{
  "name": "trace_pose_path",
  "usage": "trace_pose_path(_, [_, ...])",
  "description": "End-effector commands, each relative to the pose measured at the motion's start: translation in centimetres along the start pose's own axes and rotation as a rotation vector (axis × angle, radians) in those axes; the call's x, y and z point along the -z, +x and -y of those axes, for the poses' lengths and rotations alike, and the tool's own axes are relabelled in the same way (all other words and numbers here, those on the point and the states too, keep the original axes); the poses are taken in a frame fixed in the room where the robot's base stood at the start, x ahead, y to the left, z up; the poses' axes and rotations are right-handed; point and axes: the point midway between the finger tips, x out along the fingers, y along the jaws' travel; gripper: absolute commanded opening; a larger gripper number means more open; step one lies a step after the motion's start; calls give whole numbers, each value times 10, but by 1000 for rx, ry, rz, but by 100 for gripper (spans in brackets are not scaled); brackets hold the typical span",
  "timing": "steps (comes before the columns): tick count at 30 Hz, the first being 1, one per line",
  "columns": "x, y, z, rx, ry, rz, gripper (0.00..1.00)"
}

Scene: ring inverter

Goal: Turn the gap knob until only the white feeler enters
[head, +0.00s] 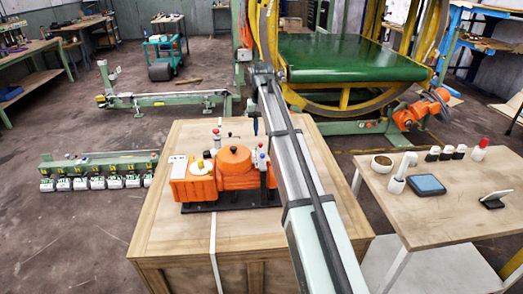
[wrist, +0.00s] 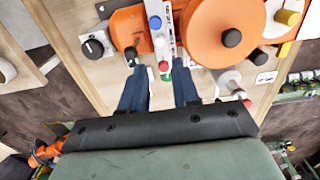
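An orange machine (head: 235,165) with a round orange cover stands on a wooden crate. In the wrist view, a black knob with a white pointer mark (wrist: 93,47) sits on a pale plate at the upper left; it may be the gap knob. A row of small coloured pieces runs down the middle: a blue one (wrist: 155,22), a white one (wrist: 160,43) and a red one (wrist: 163,66), with green just below the red. My gripper (wrist: 161,67) is open, its two dark blue fingers apart on either side of the row's lower end. No grip shows. Which piece is the white feeler is unclear.
A lever with a red ball (wrist: 247,103) and black knobs (wrist: 232,38) stand near my right finger. In the head view, a table (head: 430,220) on the right bears a blue pad (head: 426,185) and several small upright items. My arm hides part of the crate.

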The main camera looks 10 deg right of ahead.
Motion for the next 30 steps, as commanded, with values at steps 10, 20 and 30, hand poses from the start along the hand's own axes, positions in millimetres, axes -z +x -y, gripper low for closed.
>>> trace_pose_path(10, [-1,60,0,0,0,1,31])
trace_pose_path(20, [0,90,0,0,0,-1,31])
trace_pose_path(30, [0,93,0,0,0,-1,31])
